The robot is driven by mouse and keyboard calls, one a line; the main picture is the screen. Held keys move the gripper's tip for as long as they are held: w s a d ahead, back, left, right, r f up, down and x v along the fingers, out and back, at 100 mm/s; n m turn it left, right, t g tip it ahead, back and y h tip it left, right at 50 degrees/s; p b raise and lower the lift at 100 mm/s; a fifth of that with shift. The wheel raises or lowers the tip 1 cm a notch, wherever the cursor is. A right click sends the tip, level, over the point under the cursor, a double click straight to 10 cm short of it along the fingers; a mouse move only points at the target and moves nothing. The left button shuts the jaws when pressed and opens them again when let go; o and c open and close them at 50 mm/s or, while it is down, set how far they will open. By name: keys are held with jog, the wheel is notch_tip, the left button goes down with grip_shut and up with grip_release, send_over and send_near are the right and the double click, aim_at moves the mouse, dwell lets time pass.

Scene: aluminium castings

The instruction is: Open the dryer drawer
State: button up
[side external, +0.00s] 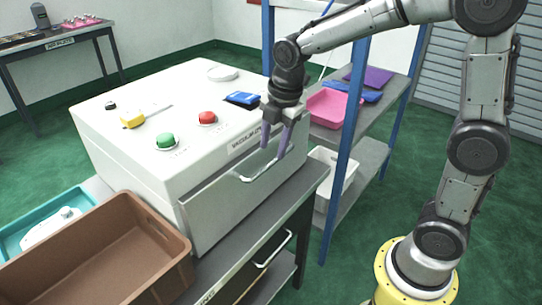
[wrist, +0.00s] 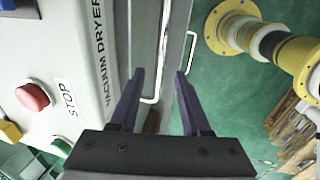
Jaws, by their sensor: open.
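The vacuum dryer (side external: 150,105) is a white box with a sloped control top. Its drawer front (side external: 222,205) faces the lower right and carries a pale bar handle (side external: 262,172). The handle also shows in the wrist view (wrist: 160,62), running up the middle of the picture. My gripper (side external: 275,145) points down at the drawer front, just above the handle. Its two purple fingers (wrist: 159,75) are apart, one on each side of the handle in the wrist view, with nothing gripped. I cannot tell whether the fingertips reach handle depth or touch it.
The dryer top has a green button (side external: 166,141), a red button (side external: 207,118) and a yellow switch (side external: 132,121). Below is a bench with another handle (side external: 273,250). A brown bin (side external: 95,250) stands at front left. A blue-posted shelf (side external: 346,150) stands close at right.

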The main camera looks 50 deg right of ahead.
aim_at(270, 162)
jog(key=shift+w+f, duration=0.2)
jog(key=shift+f, duration=0.85)
jog(key=shift+w+f, duration=0.2)
jog(key=shift+f, duration=0.8)
grip_shut()
